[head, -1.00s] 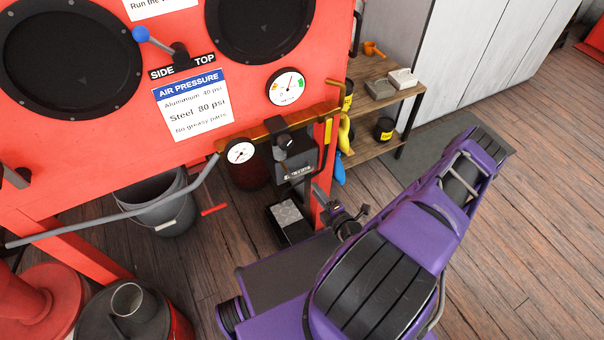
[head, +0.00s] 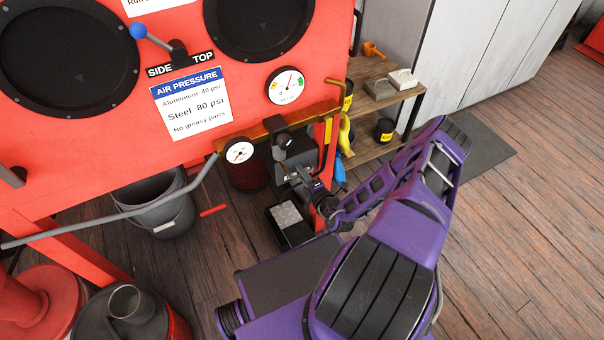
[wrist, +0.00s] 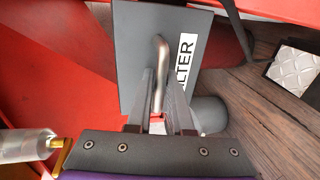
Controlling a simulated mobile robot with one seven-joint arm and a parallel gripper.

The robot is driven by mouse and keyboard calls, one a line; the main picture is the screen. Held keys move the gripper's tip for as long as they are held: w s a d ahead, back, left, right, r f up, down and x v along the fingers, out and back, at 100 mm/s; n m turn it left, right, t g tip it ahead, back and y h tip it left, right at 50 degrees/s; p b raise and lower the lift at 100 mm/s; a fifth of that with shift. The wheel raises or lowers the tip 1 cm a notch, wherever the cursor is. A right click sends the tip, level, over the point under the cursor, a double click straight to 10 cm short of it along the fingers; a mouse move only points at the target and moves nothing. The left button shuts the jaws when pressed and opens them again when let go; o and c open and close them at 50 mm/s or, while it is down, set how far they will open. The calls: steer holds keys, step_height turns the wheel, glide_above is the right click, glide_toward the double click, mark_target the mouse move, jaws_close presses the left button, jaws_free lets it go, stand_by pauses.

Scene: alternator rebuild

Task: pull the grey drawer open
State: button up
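The grey drawer (wrist: 188,60) shows in the wrist view as a dark grey front with a white label, partly covered, ending in "LTER". A metal bar handle (wrist: 160,70) stands out from the front. In the head view the grey drawer (head: 297,157) is under the red cabinet's orange ledge, partly hidden by my wrist. My gripper (wrist: 160,88) faces the front, with one finger on each side of the handle. The gaps between fingers and handle are very small, and I cannot tell whether they touch. My gripper (head: 298,180) is small and dark in the head view.
A pressure gauge (head: 239,152) hangs left of the drawer. A treadplate pedal (head: 287,216) stands on the floor below. A grey bucket (head: 160,205) and a long grey lever (head: 120,213) are further left. A wooden shelf unit (head: 390,107) stands behind right.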

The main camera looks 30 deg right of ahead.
jaws_close()
stand_by(1.3)
